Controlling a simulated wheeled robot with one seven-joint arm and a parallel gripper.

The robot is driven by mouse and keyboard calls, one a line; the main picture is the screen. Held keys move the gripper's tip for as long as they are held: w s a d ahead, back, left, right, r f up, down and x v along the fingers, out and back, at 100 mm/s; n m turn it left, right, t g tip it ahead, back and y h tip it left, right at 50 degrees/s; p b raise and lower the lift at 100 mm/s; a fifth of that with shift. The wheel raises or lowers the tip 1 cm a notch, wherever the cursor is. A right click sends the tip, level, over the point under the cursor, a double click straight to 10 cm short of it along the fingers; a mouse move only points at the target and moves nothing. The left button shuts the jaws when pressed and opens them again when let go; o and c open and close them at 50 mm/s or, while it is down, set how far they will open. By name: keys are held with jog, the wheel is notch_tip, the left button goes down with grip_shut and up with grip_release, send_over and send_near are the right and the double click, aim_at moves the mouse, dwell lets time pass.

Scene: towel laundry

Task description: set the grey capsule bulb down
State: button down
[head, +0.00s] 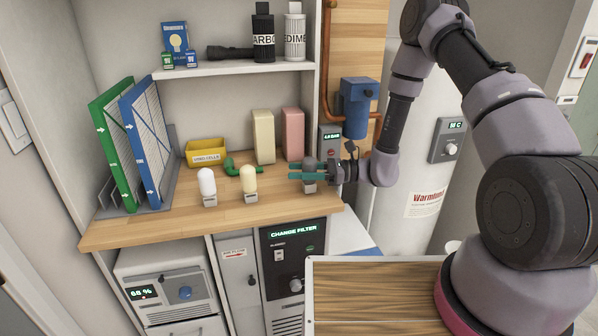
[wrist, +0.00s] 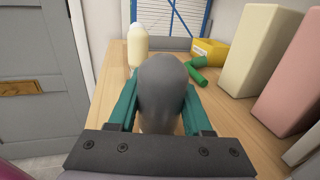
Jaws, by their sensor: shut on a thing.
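The grey capsule bulb (head: 309,162) is upright between the teal fingers of my gripper (head: 305,171), at the right end of the wooden counter (head: 180,229). Its pale metal base shows below the fingers, at or just above the counter top; I cannot tell whether it touches. In the wrist view the bulb's rounded grey body (wrist: 163,88) fills the space between both fingers (wrist: 160,108), which are shut on it. Its base is hidden there.
A cream bulb (head: 248,179) and a white bulb (head: 207,183) stand upright to the left. Behind are a green cylindrical thing (head: 242,166), a yellow bin (head: 206,152), and cream (head: 263,136) and pink (head: 292,134) blocks. A shelf (head: 240,66) overhangs the back. The counter's front strip is clear.

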jog(key=shift+c, duration=1.6)
grip_release()
jog(key=shift+f, duration=0.1)
jog(key=d, duration=1.2)
jog(key=s+d+r+n+t+h, duration=0.2)
jog(key=s+d+r+n+h, duration=0.2)
jog(key=r, duration=0.7)
jog(key=s+d+r+n+t+h, duration=0.3)
jog(key=s+d+r+n+h, duration=0.2)
jog(key=r, duration=0.6)
jog(key=s+d+r+n+t+h, duration=0.2)
jog(key=s+d+r+n+h, duration=0.2)
jog(key=s+r+h, duration=0.3)
notch_tip(320, 180, up, 5)
jog(key=shift+s+d+r+n+t, duration=0.1)
jog(key=shift+s+d+n+t, duration=0.2)
jog(key=shift+s+d, duration=0.45)
